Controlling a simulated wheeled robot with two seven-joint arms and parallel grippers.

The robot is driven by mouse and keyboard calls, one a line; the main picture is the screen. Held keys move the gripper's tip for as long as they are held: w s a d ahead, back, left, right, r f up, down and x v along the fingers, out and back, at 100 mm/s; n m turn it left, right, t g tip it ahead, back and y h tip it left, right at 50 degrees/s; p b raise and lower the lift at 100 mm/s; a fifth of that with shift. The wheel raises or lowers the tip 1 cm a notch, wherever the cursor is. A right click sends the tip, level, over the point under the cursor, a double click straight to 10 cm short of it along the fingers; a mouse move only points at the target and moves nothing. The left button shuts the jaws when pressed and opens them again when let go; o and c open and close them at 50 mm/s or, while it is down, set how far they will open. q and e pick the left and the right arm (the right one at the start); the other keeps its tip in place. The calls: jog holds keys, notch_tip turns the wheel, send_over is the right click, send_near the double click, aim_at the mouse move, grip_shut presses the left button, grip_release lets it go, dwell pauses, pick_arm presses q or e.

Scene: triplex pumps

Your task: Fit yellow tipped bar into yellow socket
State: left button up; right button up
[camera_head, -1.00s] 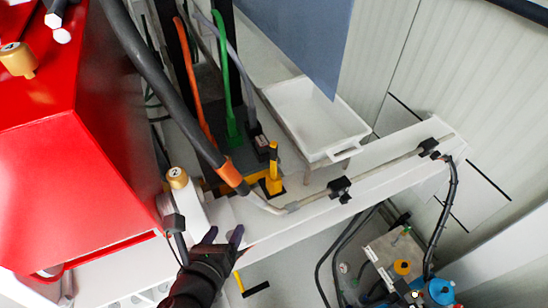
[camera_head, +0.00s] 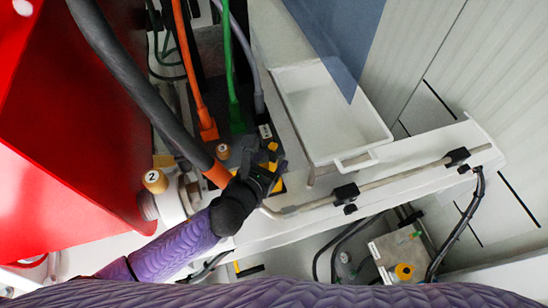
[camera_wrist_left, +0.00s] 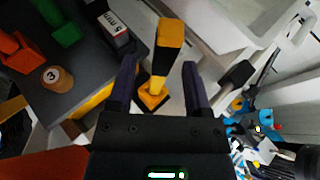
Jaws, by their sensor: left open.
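A yellow and black upright bar (camera_wrist_left: 170,33) stands on a yellow base (camera_wrist_left: 150,97) in the left wrist view. I cannot tell whether this base is the yellow socket or whether the bar is seated in it. In the head view its yellow top (camera_head: 272,147) shows beside my left gripper (camera_head: 264,164), which hides most of the rest. My left gripper (camera_wrist_left: 160,80) is open, with one finger on each side of the bar's line. No firm contact shows. My right gripper is out of view.
A white tray (camera_head: 378,130) is to the right. A thick black hose (camera_head: 125,70) crosses above left, near a red housing (camera_head: 60,130). A pipe with black clamps (camera_head: 346,192) runs rightward.

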pick_arm(q)
jog(key=shift+x, duration=0.95)
jog(key=shift+s, duration=0.15)
jog(key=shift+c, duration=0.2)
grip_shut()
jog(key=shift+r, duration=0.1)
